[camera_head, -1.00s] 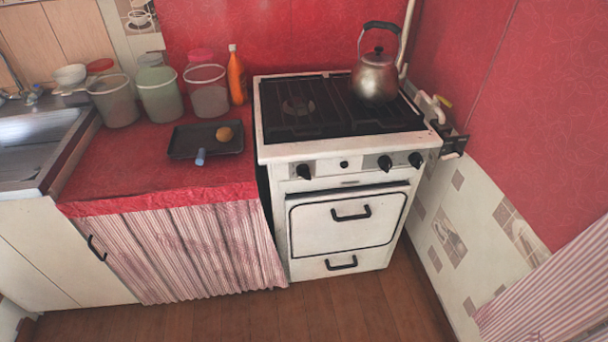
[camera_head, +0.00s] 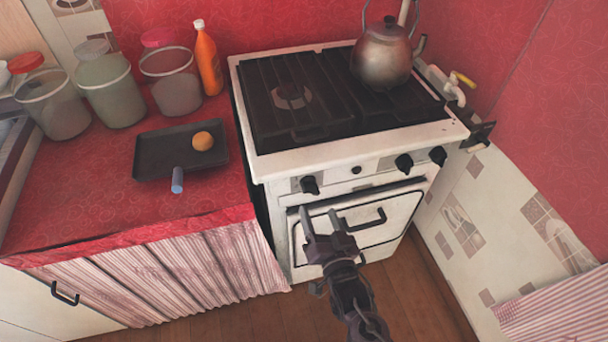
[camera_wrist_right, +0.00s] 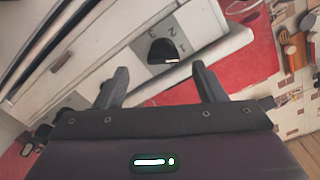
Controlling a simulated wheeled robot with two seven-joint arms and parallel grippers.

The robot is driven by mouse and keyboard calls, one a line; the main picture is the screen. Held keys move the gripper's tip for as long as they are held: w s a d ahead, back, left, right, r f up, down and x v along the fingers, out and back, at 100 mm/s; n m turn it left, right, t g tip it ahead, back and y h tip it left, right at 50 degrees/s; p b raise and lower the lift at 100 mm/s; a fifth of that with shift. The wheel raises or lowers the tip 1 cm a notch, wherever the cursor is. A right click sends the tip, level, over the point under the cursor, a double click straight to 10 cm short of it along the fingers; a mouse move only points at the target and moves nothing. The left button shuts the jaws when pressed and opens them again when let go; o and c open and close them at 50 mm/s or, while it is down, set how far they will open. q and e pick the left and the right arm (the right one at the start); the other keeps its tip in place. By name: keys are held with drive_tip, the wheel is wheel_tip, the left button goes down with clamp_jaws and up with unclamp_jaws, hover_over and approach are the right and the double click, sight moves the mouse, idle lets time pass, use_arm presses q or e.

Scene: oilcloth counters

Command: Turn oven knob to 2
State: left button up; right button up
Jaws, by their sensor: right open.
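The white oven (camera_head: 345,225) stands against the red wall, with black knobs along its front panel: a left one (camera_head: 310,185), a middle one (camera_head: 404,163) and a right one (camera_head: 438,156). My right gripper (camera_head: 321,213) is open and empty, in front of the oven just below the left knob in the head view. In the right wrist view, a black knob (camera_wrist_right: 163,51) lies ahead of the gripper (camera_wrist_right: 160,69), between the lines of the open fingers, not clasped. Printed numbers, with 2 and 3 readable, stand beside it. My left gripper is not in view.
A kettle (camera_head: 384,57) stands on the black hob grate. The oven door handle (camera_head: 361,217) is close to my right gripper. On the red counter are a dark pan (camera_head: 160,160) with a round brown item, jars and an orange bottle (camera_head: 208,60).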

sight(312, 194)
drive_tip(key=shift+w+a+r, duration=0.1)
drive_tip(key=shift+w+r, duration=0.2)
drive_tip(key=shift+r, duration=0.1)
drive_tip(key=shift+w+a+r, duration=0.1)
drive_tip(key=shift+w, duration=0.3)
drive_tip(key=x, duration=0.5)
drive_tip(key=shift+w+a, duration=0.1)
drive_tip(key=shift+w, duration=0.25)
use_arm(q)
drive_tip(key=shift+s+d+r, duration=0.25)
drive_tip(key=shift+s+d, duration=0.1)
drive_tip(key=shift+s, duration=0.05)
use_arm(e)
drive_tip(key=shift+w, duration=0.15)
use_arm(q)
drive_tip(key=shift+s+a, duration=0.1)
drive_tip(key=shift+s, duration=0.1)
use_arm(e)
drive_tip(key=c, duration=1)
